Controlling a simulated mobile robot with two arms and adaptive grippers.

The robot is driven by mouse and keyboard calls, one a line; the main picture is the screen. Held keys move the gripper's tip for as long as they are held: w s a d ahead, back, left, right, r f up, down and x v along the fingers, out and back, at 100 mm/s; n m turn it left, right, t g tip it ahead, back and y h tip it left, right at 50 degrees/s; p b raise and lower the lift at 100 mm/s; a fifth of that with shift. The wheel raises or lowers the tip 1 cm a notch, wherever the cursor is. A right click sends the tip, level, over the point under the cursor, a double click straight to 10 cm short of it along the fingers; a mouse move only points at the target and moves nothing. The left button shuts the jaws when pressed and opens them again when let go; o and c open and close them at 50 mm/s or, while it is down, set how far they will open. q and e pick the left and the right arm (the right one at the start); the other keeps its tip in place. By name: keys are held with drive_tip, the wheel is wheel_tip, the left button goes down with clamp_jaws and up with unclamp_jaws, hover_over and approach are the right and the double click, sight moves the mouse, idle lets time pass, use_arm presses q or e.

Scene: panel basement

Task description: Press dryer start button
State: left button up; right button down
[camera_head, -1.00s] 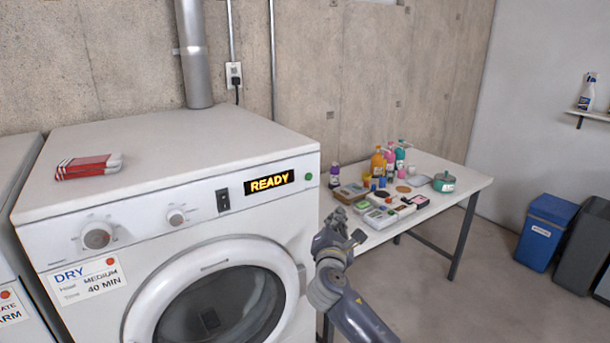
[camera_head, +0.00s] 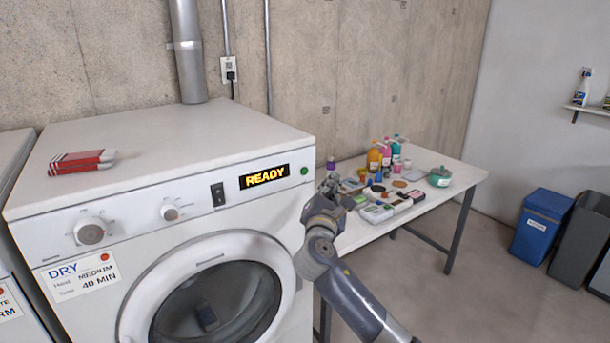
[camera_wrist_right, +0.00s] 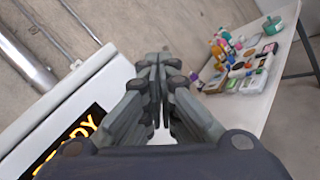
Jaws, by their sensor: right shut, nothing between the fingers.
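The white dryer (camera_head: 150,215) stands at the left in the head view, with its display (camera_head: 264,177) lit and reading READY. A small green round button (camera_head: 304,170) sits on the panel right of the display. My right gripper (camera_head: 331,187) is just right of the dryer's front corner, beside the button and apart from it. In the right wrist view the right gripper (camera_wrist_right: 158,62) is shut and empty, with the display (camera_wrist_right: 72,138) at its left; the button is not visible there. My left gripper is not in view.
A white table (camera_head: 462,173) with bottles and boxes (camera_head: 377,212) stands right of the dryer, behind my right arm. A black rocker switch (camera_head: 218,194), knobs (camera_head: 170,212) and a red-white box (camera_head: 83,161) are on the dryer. Blue bin (camera_head: 541,226) far right.

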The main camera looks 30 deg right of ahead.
sight(304, 171)
drive_tip(key=shift+w+a+b, duration=0.15)
drive_tip(key=shift+w+b, duration=0.45)
drive_tip(key=shift+w, duration=1.05)
drive_tip(key=shift+w+a+b, duration=0.15)
drive_tip(key=shift+w+b, duration=0.4)
drive_tip(key=shift+w, duration=1.1)
drive_tip(key=shift+w, duration=0.1)
drive_tip(key=shift+w, duration=0.35)
